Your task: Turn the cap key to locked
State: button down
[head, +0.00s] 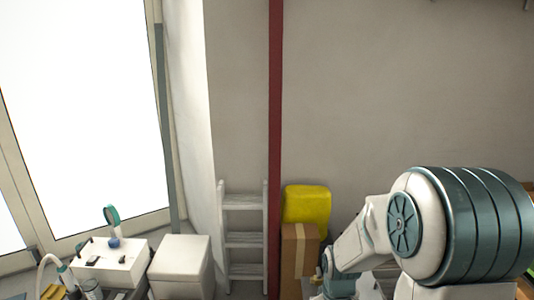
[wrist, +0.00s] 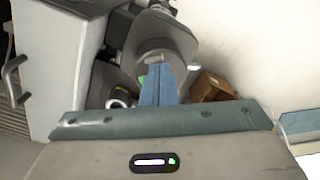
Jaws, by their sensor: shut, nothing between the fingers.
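My gripper (wrist: 158,84) shows in the wrist view, its two blue fingers together with nothing between them. The fingers point at a grey rounded machine part (wrist: 160,32), seen close behind them. I cannot tell whether the fingertips touch it. A small pale piece (wrist: 193,66) sticks out at its right side, and a bit of green shows left of the fingers. I cannot make out the cap key for certain; the fingers may hide it. In the head view my arm fills the lower right and my fingers cannot be made out.
In the wrist view, a white cabinet (wrist: 75,50) with a handle stands left and a cardboard box (wrist: 211,87) lies right. In the head view, a yellow container (head: 306,204), a carton (head: 298,258), a ladder (head: 244,239) and a white bin (head: 181,267) stand by the wall.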

jog(key=shift+a, duration=0.15)
jog(key=shift+s, duration=0.4)
notch_tip(320, 180, up, 6)
jog(key=p, duration=0.5)
jog(key=s+r+m+t, duration=0.3)
jog(key=s+r+m, duration=0.3)
jog(key=s+r, duration=0.5)
jog(key=shift+w+a+v, duration=0.2)
jog(key=shift+v, duration=1.75)
